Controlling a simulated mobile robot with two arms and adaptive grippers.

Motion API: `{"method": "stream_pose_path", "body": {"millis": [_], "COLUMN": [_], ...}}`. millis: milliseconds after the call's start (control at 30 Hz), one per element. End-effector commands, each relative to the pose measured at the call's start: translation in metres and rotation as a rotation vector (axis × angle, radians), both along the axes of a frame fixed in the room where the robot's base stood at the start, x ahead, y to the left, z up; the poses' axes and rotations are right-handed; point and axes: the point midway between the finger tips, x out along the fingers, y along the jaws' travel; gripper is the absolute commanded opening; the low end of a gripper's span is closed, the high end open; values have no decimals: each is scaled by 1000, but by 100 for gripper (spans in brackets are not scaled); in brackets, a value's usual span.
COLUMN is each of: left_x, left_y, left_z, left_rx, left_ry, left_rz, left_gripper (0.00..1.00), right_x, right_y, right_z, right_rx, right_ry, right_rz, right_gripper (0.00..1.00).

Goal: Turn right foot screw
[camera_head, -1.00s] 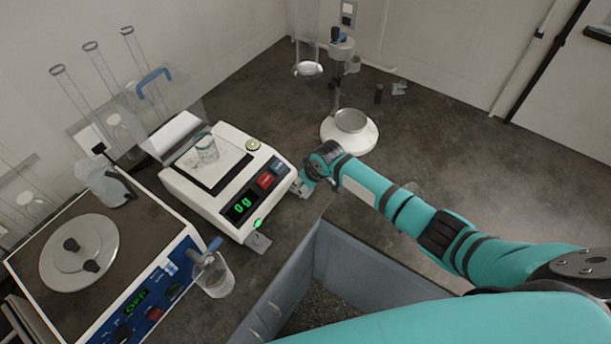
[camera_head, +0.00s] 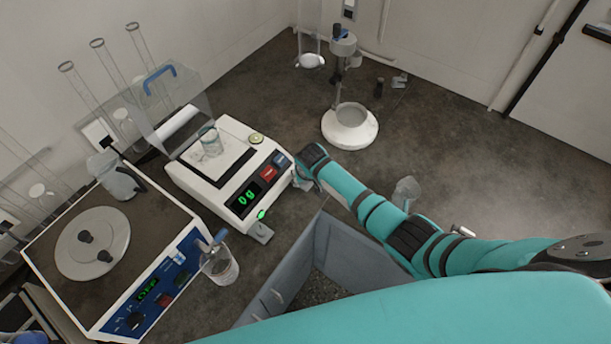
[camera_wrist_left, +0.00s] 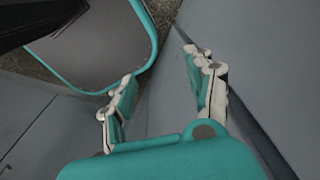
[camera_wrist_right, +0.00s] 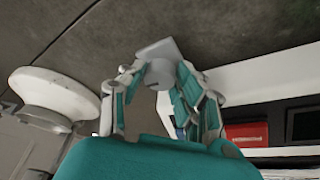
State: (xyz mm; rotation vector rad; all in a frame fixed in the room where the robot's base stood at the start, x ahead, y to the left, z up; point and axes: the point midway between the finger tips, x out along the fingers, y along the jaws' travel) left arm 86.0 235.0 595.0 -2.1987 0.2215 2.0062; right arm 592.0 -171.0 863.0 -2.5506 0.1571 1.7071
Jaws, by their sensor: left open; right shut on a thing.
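The white balance (camera_head: 212,195) stands on the dark bench in the head view, with a green 0 g display, a red and a blue button. One grey foot screw (camera_head: 262,234) shows at its near front corner. My right gripper (camera_head: 304,184) is at the balance's right front corner. The right wrist view shows its fingers shut around the grey right foot screw (camera_wrist_right: 158,74), a round knob with a flat plate above it. The fingers hide part of the screw. My left gripper (camera_wrist_left: 160,75) is open and empty, low beside grey panels in the left wrist view.
A glass vessel (camera_head: 210,141) stands on the balance pan. A beaker (camera_head: 220,266) stands between the balance and a blue-fronted device (camera_head: 162,288). A white-based stand (camera_head: 350,127) is behind my right arm. A small glass (camera_head: 405,192) stands just beyond that arm.

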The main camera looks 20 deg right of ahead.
Motion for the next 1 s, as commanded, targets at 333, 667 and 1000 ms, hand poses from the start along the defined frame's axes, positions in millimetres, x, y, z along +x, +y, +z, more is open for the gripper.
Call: {"method": "stream_pose_path", "body": {"millis": [333, 667, 1000], "left_x": [0, 0, 0], "left_y": [0, 0, 1], "left_z": [0, 0, -2], "left_rx": [0, 0, 1], "left_ry": [0, 0, 1], "left_rz": [1, 1, 2], "left_gripper": [54, 54, 54], "right_x": [3, 1, 1], "right_y": [0, 0, 0], "right_z": [3, 1, 0], "right_rx": [0, 1, 0], "right_ry": [-7, -3, -3], "right_rz": [-1, 0, 17], "right_gripper": [34, 55, 55]}}
